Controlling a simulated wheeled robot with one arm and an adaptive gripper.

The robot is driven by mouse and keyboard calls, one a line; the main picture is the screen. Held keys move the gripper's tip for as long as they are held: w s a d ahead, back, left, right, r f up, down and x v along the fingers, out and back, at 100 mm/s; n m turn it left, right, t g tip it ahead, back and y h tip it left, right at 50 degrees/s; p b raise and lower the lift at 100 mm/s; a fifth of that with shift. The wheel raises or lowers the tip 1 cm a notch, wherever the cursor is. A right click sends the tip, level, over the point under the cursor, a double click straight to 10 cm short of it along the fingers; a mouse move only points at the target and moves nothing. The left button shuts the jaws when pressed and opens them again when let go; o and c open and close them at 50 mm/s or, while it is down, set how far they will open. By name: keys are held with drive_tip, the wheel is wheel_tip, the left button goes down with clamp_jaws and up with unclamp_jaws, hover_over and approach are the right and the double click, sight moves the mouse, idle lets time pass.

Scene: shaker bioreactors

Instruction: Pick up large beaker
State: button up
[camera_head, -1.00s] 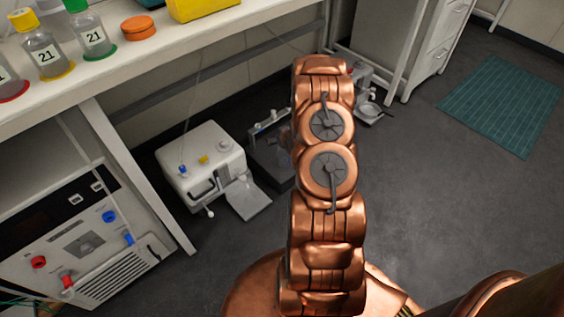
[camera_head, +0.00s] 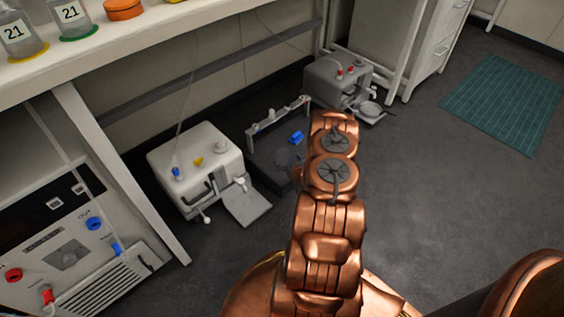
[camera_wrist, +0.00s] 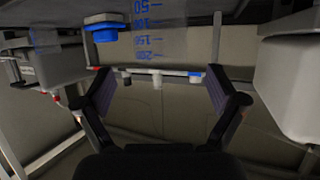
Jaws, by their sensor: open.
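A large clear beaker (camera_wrist: 155,38) with blue volume marks shows at the top middle of the wrist view, ahead of my gripper. Its glass is hard to make out, and its upper part is cut off by the frame. My gripper (camera_wrist: 163,88) is open, with its two dark fingers apart and nothing held between them. In the head view a faint glassy shape (camera_head: 287,157) shows over the dark stand, left of my copper arm. My gripper is hidden behind the arm there.
A dark low stand (camera_head: 268,165) with a blue knob (camera_head: 296,137) stands on the floor, between a white machine (camera_head: 195,160) and a grey machine (camera_head: 332,82). A bench (camera_head: 110,70) overhangs the left side. The floor at right is clear, with a green mat (camera_head: 503,105).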

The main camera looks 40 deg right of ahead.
sight(281, 152)
drive_tip(key=shift+b+x, duration=1.1)
drive_tip(key=shift+x, duration=1.85)
drive_tip(key=shift+a, duration=0.1)
drive_tip(key=c, duration=1.2)
drive_tip(key=shift+c, duration=0.2)
